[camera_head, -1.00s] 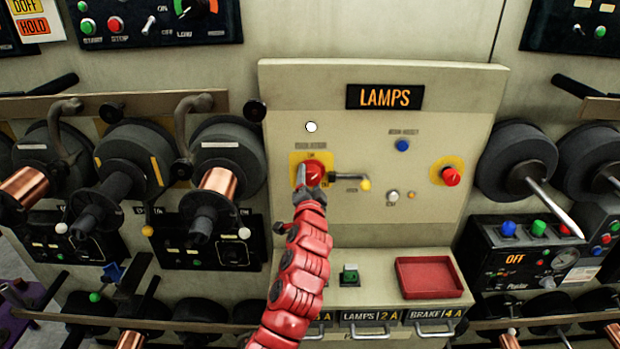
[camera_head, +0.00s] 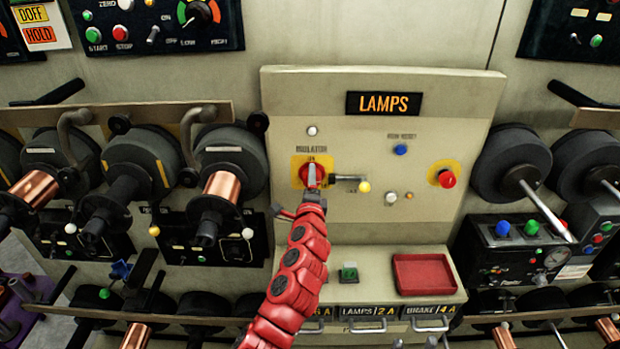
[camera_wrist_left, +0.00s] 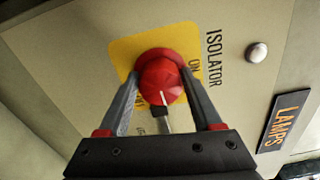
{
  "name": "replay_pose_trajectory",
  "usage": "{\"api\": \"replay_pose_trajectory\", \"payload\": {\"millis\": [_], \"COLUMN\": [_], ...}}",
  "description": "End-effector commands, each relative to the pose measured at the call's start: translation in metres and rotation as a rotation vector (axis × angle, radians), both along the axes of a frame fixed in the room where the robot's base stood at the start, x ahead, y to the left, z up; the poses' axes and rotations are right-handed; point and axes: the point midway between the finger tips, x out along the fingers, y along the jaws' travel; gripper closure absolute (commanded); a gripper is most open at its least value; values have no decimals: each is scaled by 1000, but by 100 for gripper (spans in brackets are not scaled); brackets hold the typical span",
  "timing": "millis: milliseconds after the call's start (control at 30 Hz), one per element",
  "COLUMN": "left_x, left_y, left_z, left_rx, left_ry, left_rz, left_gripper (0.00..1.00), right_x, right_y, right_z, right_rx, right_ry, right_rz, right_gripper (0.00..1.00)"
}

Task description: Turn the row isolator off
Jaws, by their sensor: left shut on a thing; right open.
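The red isolator knob (camera_head: 308,173) sits on a yellow plate on the lamps panel (camera_head: 350,90). In the wrist view the knob (camera_wrist_left: 162,84) is between the two fingers of my left gripper (camera_wrist_left: 160,80), which is shut on it. Its white mark points down in that view, away from the ON label at its right. In the head view my left gripper (camera_head: 312,188) reaches the knob from below and partly covers it. My right gripper is not in view.
A lever with a yellow tip (camera_head: 364,187) stands just right of the knob. A blue button (camera_head: 401,150) and a red button (camera_head: 447,179) are further right. Below are a green switch (camera_head: 349,272) and a red tray (camera_head: 425,274). Spools flank the panel.

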Motion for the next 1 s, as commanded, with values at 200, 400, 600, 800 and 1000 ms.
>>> {"api": "replay_pose_trajectory", "payload": {"millis": [200,400,600,800,1000], "left_x": [0,0,0,0,0], "left_y": [-1,-1,-1,-1,0], "left_z": [-1,-1,-1,-1,0], "left_rx": [51,64,64,63,62], "left_ry": [1,1,1,1,0], "left_rz": [-1,-1,-1,-1,-1], "left_gripper": [90,89,89,12,4], "right_x": [0,0,0,0,0], "right_y": [0,0,0,0,0], "right_z": [4,4,4,4,4], "right_rx": [0,0,0,0,0], "right_ry": [0,0,0,0,0], "right_rz": [0,0,0,0,0], "right_gripper": [50,50,50,50,50]}}
